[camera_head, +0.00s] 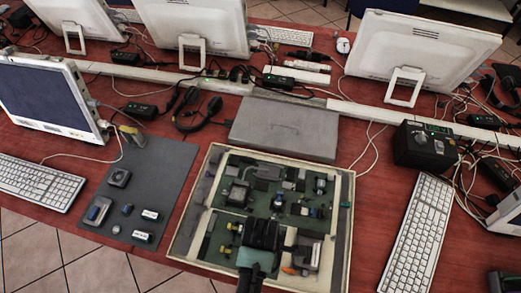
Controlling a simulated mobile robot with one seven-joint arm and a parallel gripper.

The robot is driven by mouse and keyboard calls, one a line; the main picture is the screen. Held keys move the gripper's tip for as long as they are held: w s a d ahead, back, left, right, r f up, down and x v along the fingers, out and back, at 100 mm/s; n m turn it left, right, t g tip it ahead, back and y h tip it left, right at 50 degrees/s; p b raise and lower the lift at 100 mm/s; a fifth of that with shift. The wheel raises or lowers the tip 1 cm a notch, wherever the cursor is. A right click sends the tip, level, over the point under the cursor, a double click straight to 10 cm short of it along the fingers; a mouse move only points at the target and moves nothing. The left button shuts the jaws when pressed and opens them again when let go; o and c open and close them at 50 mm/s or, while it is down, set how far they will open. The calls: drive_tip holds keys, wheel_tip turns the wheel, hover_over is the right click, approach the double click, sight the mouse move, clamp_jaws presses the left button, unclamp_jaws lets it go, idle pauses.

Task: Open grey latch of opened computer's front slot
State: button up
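The opened computer (344,210) is a shallow box with a cream rim, lying open at the front middle of the red table. Inside it are a dark green board and several small grey and black parts. My gripper (263,232), black with a teal part behind it, is over the front half of the box, and my arm comes in from the bottom edge. It covers part of the board. I cannot tell whether its fingers are open or shut, or whether it touches anything. A grey block with a small orange piece (289,270) is just right of it. I cannot make out the grey latch for certain.
A dark grey mat (165,165) with several small parts lies to the left. A flat grey case (285,125) lies behind the box. White keyboards stand at the left (38,183) and right (417,232). A black box (425,147), monitors and loose cables surround the area.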

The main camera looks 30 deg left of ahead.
drive_tip(key=shift+f, duration=0.4)
clamp_jaws()
idle(1.2)
